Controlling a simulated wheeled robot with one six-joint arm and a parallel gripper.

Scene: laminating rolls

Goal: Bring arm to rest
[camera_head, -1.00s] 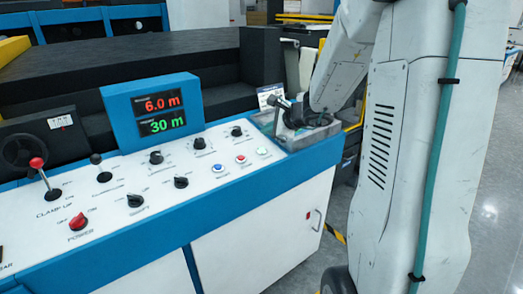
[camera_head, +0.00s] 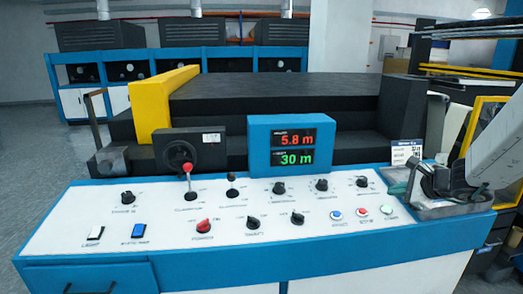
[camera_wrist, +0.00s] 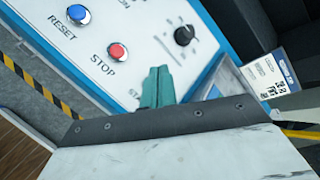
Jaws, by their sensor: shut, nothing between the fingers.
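My gripper (camera_head: 400,188) is over the right end of the control panel (camera_head: 160,218) in the head view, beside the grey tray (camera_head: 452,208). In the wrist view its teal fingers (camera_wrist: 157,88) are closed together with nothing between them. They cover part of the panel near the "STA..." lettering, beside the red STOP button (camera_wrist: 117,51) and the blue RESET button (camera_wrist: 78,15). I cannot tell whether the fingertips touch the panel. My arm comes in from the right edge of the head view.
A blue display (camera_head: 290,144) reads 5.8 m and 30 m. A red-knobbed lever (camera_head: 188,180) stands up from the panel. The dark machine bed (camera_head: 275,85) lies behind. A label card (camera_head: 406,152) stands near my gripper. Open floor shows at far left.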

